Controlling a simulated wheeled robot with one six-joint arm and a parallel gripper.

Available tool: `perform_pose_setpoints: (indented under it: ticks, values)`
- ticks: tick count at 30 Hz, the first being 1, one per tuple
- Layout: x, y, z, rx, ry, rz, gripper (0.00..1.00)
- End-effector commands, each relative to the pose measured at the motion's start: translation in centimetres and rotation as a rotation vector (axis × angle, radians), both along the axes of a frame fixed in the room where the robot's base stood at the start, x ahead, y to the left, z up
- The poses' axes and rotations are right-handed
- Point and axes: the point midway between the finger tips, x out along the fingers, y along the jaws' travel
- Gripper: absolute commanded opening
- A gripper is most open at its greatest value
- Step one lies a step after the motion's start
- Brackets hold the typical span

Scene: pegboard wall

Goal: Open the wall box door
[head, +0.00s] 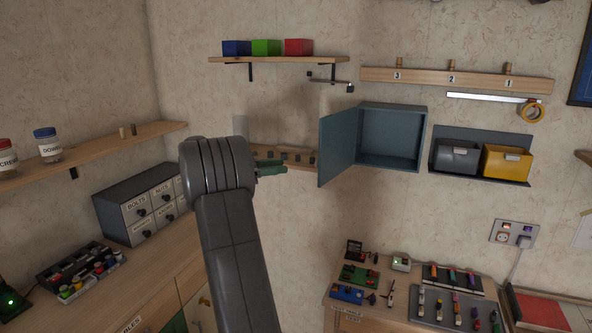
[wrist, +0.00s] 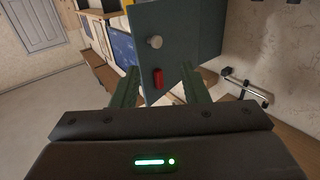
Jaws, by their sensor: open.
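The wall box (head: 392,138) is a blue-grey box on the wall, and its inside shows and looks empty. Its door (head: 338,147) stands swung out to the left, well open. In the wrist view the door (wrist: 200,35) carries a pale round knob (wrist: 154,41) and a red part (wrist: 158,78) below it. My gripper (head: 284,168) has green fingers and is just left of the door in the head view. In the wrist view my gripper (wrist: 159,72) is open, with the door's lower part between or just beyond the fingers. I cannot tell whether they touch it.
A shelf with coloured blocks (head: 265,47) hangs above. A low shelf (head: 240,155) with small items lies behind my gripper. Grey and yellow bins (head: 505,162) sit right of the box. A peg rail (head: 455,82) is above. Open space lies below the box.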

Motion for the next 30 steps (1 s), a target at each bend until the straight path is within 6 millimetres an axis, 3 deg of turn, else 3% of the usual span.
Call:
perform_pose_setpoints:
  ticks: [6,19,23,30]
  values:
    - [-0.6,2.5,-0.1,0.000,0.000,0.000,0.41]
    - [-0.7,2.7,0.0,0.000,0.001,-0.001,0.41]
    - [-0.5,1.7,0.1,0.000,0.001,-0.004,0.41]
    - [0.5,-2.3,0.2,0.000,0.003,-0.004,0.41]
